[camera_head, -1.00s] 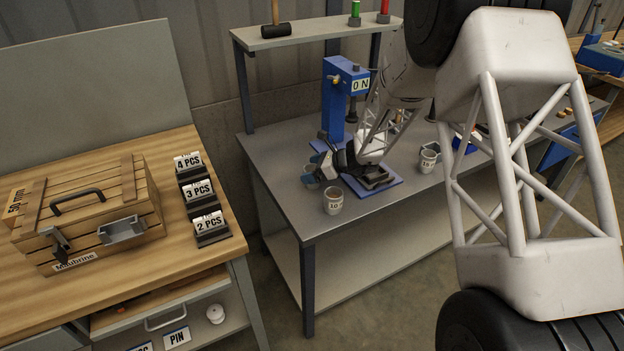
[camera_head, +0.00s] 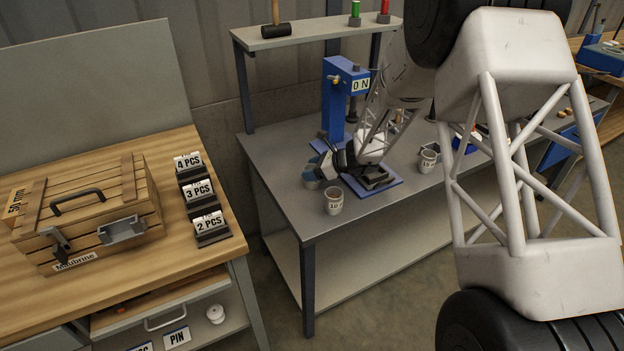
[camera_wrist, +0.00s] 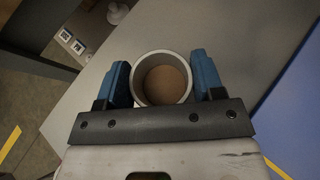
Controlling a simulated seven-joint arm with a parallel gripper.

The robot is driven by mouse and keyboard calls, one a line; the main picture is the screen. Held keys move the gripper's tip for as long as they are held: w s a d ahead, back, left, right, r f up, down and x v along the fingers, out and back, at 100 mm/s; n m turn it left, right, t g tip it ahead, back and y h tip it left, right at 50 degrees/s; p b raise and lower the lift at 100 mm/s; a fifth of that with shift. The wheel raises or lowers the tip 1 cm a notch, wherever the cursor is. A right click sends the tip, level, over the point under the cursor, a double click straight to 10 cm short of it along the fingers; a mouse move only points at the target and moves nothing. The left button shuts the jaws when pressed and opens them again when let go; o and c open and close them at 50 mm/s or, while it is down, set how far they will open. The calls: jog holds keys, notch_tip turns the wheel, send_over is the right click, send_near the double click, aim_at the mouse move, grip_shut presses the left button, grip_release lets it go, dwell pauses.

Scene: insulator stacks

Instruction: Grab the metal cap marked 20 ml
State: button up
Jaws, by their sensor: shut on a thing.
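My gripper (camera_head: 314,171) is low over the left end of the grey metal bench. In the wrist view its two blue fingers (camera_wrist: 161,77) are shut on a round grey metal cap (camera_wrist: 162,57), one on each side of its wall. The cap is open at the top and has a brown inside. No marking on it shows in the wrist view, and in the head view it is mostly hidden by my gripper. Another metal cap (camera_head: 333,207) stands just in front of my gripper, and one more (camera_head: 428,164) stands to the right; their small labels are hard to read.
A blue press (camera_head: 345,105) with an "ON" sign stands behind my gripper, its blue base plate (camera_head: 392,190) close beside it. The grey bench (camera_head: 285,165) is free to the left. A wooden table with a crate (camera_head: 85,205) stands at the left.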

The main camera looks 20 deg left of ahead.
jog(key=shift+r, duration=0.2)
notch_tip(320, 180, up, 18)
jog(key=shift+f, duration=0.15)
dwell(0.6)
dwell(0.6)
